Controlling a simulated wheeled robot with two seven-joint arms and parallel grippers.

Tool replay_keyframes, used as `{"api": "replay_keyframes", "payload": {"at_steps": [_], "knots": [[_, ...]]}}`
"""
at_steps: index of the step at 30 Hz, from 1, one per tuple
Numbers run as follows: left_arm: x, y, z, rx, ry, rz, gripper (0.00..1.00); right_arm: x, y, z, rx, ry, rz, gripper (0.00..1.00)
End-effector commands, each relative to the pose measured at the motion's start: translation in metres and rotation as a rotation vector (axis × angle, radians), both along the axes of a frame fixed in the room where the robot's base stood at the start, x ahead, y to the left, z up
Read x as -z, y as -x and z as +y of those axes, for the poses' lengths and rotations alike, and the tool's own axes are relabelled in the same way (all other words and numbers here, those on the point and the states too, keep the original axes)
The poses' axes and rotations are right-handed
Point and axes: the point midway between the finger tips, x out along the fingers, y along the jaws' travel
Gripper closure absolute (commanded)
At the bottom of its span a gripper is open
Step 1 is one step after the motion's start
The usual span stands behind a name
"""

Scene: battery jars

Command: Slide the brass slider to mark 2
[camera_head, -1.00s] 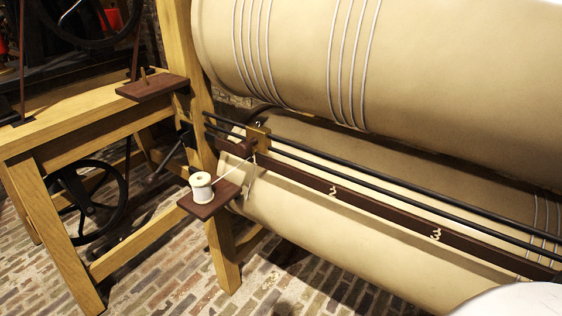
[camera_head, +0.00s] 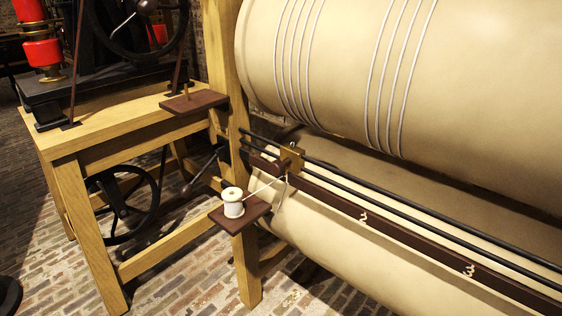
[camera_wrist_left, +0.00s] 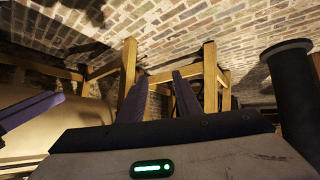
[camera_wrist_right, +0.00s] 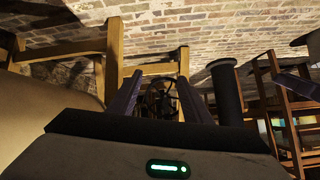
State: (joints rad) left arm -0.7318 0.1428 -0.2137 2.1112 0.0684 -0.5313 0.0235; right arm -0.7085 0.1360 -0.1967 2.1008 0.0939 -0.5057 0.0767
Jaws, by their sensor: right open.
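The brass slider (camera_head: 291,158) sits near the left end of two dark rods (camera_head: 420,218), beside the wooden post. A pale thread runs from it to the white spool (camera_head: 233,203). On the dark brown rail (camera_head: 410,239) below the rods, mark 2 (camera_head: 364,216) is right of the slider and mark 3 (camera_head: 469,270) farther right. Mark 1 cannot be made out. Neither gripper shows in the head view. In their wrist views, my left gripper (camera_wrist_left: 160,76) and right gripper (camera_wrist_right: 160,76) have fingers apart with nothing between them, both away from the slider.
Large cream rollers (camera_head: 480,80) lie above and below the rods. A wooden frame (camera_head: 140,125) with a post (camera_head: 222,60) stands at left. The spool's small brown shelf (camera_head: 256,210) juts out in front. Brick floor (camera_head: 175,285) is open in the foreground.

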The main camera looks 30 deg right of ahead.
Motion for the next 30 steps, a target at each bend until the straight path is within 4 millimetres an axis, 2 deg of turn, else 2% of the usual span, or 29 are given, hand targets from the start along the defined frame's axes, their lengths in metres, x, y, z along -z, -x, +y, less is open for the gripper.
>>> {"api": "replay_keyframes", "payload": {"at_steps": [1, 4, 9, 12, 15, 18, 21, 26, 30], "knots": [[-0.022, 0.000, 0.000, 0.000, -0.002, 0.001, 0.69, -0.029, -0.012, -0.004, 0.048, -0.048, -0.018, 0.55], [-0.055, 0.001, 0.002, -0.002, -0.007, 0.001, 0.69, -0.078, -0.042, -0.015, 0.183, -0.198, -0.061, 0.55], [-0.094, 0.002, 0.011, -0.011, -0.031, 0.020, 0.69, -0.170, -0.098, -0.045, 0.441, -0.534, -0.152, 0.55], [-0.118, 0.004, 0.014, -0.013, -0.041, 0.030, 0.69, -0.222, -0.126, -0.066, 0.574, -0.741, -0.209, 0.55], [-0.137, 0.006, 0.017, -0.015, -0.049, 0.037, 0.69, -0.266, -0.147, -0.086, 0.680, -0.933, -0.261, 0.55], [-0.149, 0.008, 0.019, -0.016, -0.054, 0.043, 0.69, -0.297, -0.161, -0.103, 0.755, -1.084, -0.302, 0.55], [-0.154, 0.009, 0.021, -0.016, -0.059, 0.048, 0.69, -0.313, -0.169, -0.114, 0.800, -1.182, -0.326, 0.55], [-0.154, 0.009, 0.022, -0.017, -0.061, 0.048, 0.69, -0.319, -0.177, -0.120, 0.821, -1.235, -0.342, 0.55], [-0.152, 0.009, 0.022, -0.017, -0.061, 0.047, 0.69, -0.315, -0.195, -0.121, 0.820, -1.235, -0.342, 0.55]]}}
